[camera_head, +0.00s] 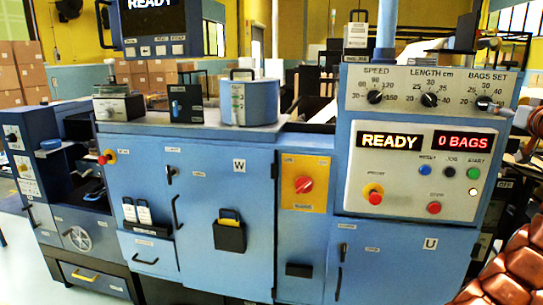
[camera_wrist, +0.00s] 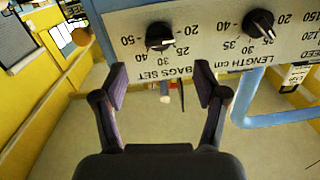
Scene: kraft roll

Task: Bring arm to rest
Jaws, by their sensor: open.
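My gripper (camera_wrist: 163,88) is open and empty in the wrist view, with its two dark fingers apart. It faces the upper dial panel of the blue machine, which appears upside down there. The BAGS SET knob (camera_wrist: 160,36) lies beyond the gap between the fingertips, and the LENGTH knob (camera_wrist: 258,24) is to its right. In the head view the BAGS SET knob (camera_head: 484,103) is at the panel's right end, close to the end of my arm at the right edge. My copper-coloured arm fills the lower right corner.
The machine's display (camera_head: 425,141) reads READY and 0 BAGS. Cartons (camera_head: 22,72) are stacked at the back left.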

